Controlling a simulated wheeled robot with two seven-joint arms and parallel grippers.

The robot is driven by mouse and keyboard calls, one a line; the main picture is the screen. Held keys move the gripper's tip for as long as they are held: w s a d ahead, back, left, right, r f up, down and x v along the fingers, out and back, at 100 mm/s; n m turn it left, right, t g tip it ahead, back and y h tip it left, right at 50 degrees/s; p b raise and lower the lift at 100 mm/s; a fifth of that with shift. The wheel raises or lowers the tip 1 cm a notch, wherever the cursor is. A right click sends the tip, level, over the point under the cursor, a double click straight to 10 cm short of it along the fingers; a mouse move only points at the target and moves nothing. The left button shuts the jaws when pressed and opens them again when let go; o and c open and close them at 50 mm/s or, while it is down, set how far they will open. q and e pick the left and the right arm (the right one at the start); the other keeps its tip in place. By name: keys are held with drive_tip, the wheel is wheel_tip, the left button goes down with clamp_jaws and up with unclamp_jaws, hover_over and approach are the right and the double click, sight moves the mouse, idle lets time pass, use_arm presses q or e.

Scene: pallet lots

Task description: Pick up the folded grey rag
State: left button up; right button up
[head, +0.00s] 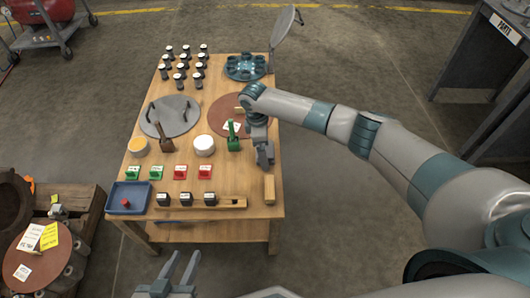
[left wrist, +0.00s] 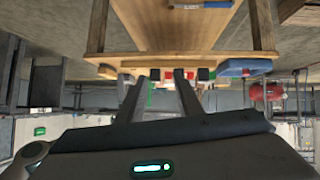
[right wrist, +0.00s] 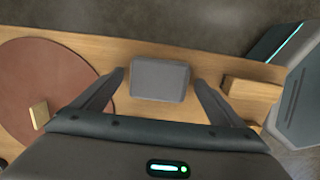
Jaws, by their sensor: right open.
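The folded grey rag (right wrist: 160,82) is a small grey rectangular pad on the wooden table. In the right wrist view it lies between the two spread fingers of my right gripper (right wrist: 160,76), with gaps on both sides. In the head view my right gripper (head: 263,157) is over the table's right edge, and I cannot clearly tell the rag from the grey fingers there. My left gripper (head: 184,262) is open and empty in front of the table's near edge. It also shows in the left wrist view (left wrist: 158,80), fingers apart.
A wooden block (right wrist: 252,90) lies close beside the right finger. A brown disc (right wrist: 45,85) with a small block (right wrist: 39,114) is on the other side. The table also holds a blue tray (head: 128,198), a grey disc (head: 170,116), a white tub (head: 204,145) and several dark jars.

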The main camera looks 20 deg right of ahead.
drive_tip(key=c, duration=1.1)
drive_tip(key=shift+r, duration=0.1)
drive_tip(key=shift+c, duration=0.2)
drive_tip(key=shift+r, duration=0.55)
wheel_tip(320, 180, up, 3)
drive_tip(key=shift+s+r+p, duration=0.1)
drive_tip(key=shift+p, duration=0.55)
use_arm(q)
drive_tip(key=s+a+f+g+y+p, duration=0.2)
drive_tip(key=s+a+f+g, duration=0.1)
drive_tip(key=s+a+g, duration=0.1)
drive_tip(key=shift+s+a+f+g+p, duration=0.3)
drive_tip(key=shift+s+a+f+p, duration=0.15)
drive_tip(key=shift+a, duration=0.15)
use_arm(e)
drive_tip(key=s+r, duration=0.6)
drive_tip(key=s, duration=0.5)
drive_tip(key=shift+s+a+r, duration=0.25)
